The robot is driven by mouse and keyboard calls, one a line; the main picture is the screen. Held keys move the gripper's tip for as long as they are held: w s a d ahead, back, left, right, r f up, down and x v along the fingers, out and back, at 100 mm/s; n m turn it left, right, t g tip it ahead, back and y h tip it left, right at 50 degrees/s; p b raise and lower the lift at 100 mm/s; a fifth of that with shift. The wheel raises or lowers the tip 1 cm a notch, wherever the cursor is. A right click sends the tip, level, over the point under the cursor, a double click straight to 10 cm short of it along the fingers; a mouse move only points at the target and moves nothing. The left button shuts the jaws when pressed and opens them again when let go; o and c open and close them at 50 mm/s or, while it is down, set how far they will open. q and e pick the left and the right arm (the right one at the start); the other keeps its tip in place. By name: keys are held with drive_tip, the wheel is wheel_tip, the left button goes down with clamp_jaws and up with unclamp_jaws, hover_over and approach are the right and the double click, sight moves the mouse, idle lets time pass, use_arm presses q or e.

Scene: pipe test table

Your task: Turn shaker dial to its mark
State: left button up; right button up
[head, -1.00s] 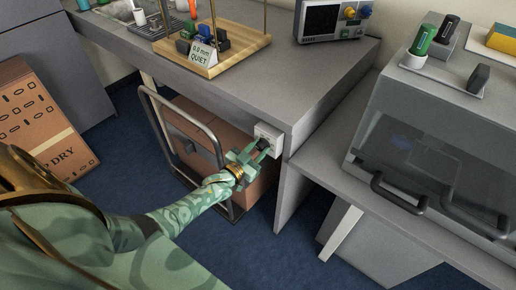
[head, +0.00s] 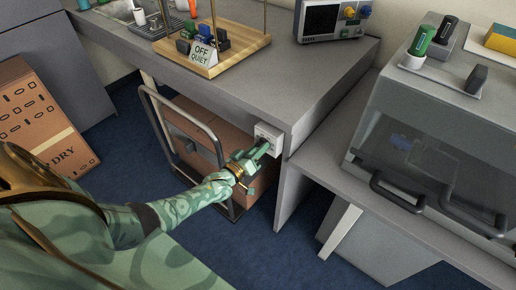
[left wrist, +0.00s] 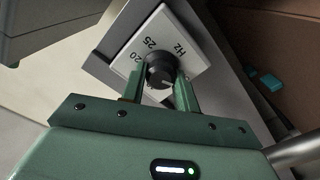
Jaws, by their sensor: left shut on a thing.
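The shaker dial (left wrist: 160,72) is a small black knob on a white plate (left wrist: 186,42) in the left wrist view. The plate reads 20, 25 and Hz; a pale line on the knob is hard to read. In the head view the plate (head: 268,132) is on the bench's front face near its right end, and the gripper hides the knob. My left gripper (head: 261,149) is shut on the dial, its green fingers on either side of it. A sign (head: 203,51) on a wooden stand reads OFF QUIET. My right gripper is not in view.
A cart with a tubular handle (head: 149,120) and a brown box (head: 187,112) stands under the bench, close to my left forearm. A lower bench (head: 345,177) at right carries a clear-lidded case (head: 411,150). Blue floor (head: 262,235) is open below.

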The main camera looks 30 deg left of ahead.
use_arm(q)
drive_tip(key=shift+s+f, duration=0.1)
drive_tip(key=shift+f, duration=0.1)
idle(0.4)
drive_tip(key=o, duration=0.9)
drive_tip(key=shift+o, duration=0.3)
drive_tip(key=shift+r, duration=0.1)
drive_tip(key=s+a+p, duration=0.1)
drive_tip(key=s+p, duration=0.3)
drive_tip(key=s, duration=1.2)
drive_tip(key=shift+a, duration=0.15)
drive_tip(key=shift+s, duration=0.1)
